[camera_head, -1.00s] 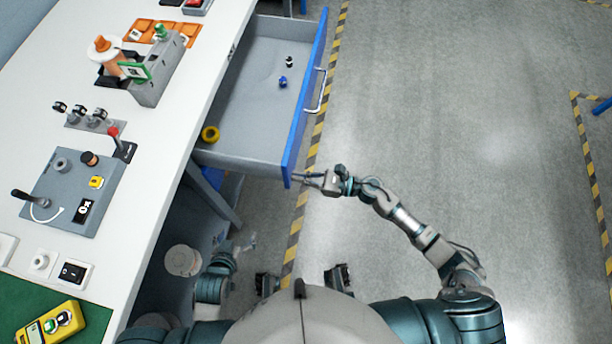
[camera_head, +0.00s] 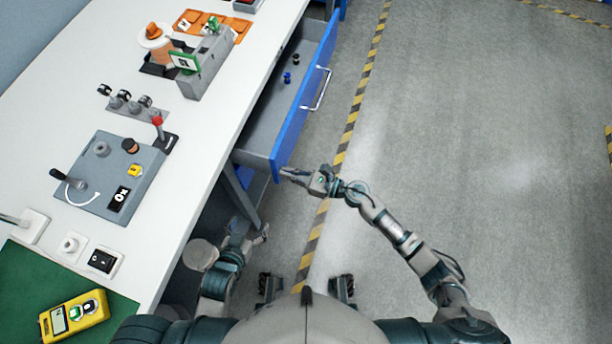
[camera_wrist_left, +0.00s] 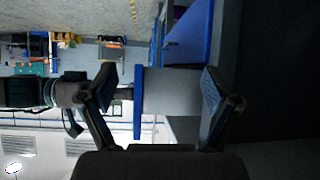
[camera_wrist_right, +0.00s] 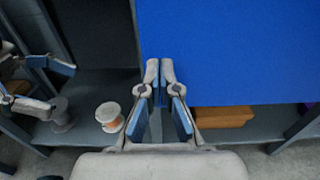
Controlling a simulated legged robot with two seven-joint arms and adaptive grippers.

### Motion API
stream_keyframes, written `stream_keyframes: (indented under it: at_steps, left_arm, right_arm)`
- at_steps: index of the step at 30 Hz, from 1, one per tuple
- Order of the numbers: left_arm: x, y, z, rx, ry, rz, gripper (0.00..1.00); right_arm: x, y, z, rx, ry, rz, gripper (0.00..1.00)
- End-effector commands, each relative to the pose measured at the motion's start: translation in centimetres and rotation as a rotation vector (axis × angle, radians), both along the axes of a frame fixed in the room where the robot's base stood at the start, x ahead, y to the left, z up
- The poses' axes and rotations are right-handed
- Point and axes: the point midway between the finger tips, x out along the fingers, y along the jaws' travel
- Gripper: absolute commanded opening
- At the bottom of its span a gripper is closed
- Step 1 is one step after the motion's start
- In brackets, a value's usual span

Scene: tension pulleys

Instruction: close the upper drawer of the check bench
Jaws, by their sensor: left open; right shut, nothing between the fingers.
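The upper drawer has a blue front (camera_head: 305,98) with a silver handle (camera_head: 316,88). It stands partly open from the check bench (camera_head: 222,98), and part of its grey inside (camera_head: 268,118) shows with small spools in it. My right gripper (camera_head: 283,172) is shut and empty at the near end of the blue front; contact is hard to tell. In the right wrist view its closed fingertips (camera_wrist_right: 160,66) are against or just before the blue panel (camera_wrist_right: 235,50). My left gripper (camera_head: 262,234) is open and empty, low beside the bench, below the drawer.
The bench top carries a grey control box (camera_head: 112,178), a lever unit, an orange spool stand (camera_head: 158,50) and a yellow meter (camera_head: 74,316). Under the bench, a shelf holds spools (camera_wrist_right: 108,115). Floor to the right is free, with a yellow-black stripe (camera_head: 350,125).

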Motion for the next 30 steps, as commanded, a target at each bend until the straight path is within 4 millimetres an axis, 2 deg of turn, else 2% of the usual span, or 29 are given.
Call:
stream_keyframes:
  at_steps: [1, 12, 18, 22, 30]
  left_arm:
    - [0.3, -0.3, 0.1, -0.007, -0.020, 0.000, 0.89]
    - [2.9, -1.7, 3.3, -0.075, -0.278, -0.005, 0.89]
    - [3.7, -1.6, 5.2, -0.120, -0.414, -0.004, 0.89]
    - [4.0, -1.8, 6.2, -0.135, -0.474, -0.005, 0.89]
    - [4.2, -2.2, 6.9, -0.143, -0.514, -0.005, 0.89]
  right_arm:
    - [0.4, 1.3, -0.1, 0.003, 0.001, 0.002, 0.00]
    - [3.2, 9.9, -0.3, 0.005, 0.003, 0.002, 0.00]
    - [4.2, 13.4, -0.4, -0.003, 0.001, 0.001, 0.00]
    - [4.6, 14.6, -0.4, -0.003, 0.002, 0.000, 0.00]
    - [4.9, 15.3, 0.0, 0.003, -0.001, 0.000, 0.00]
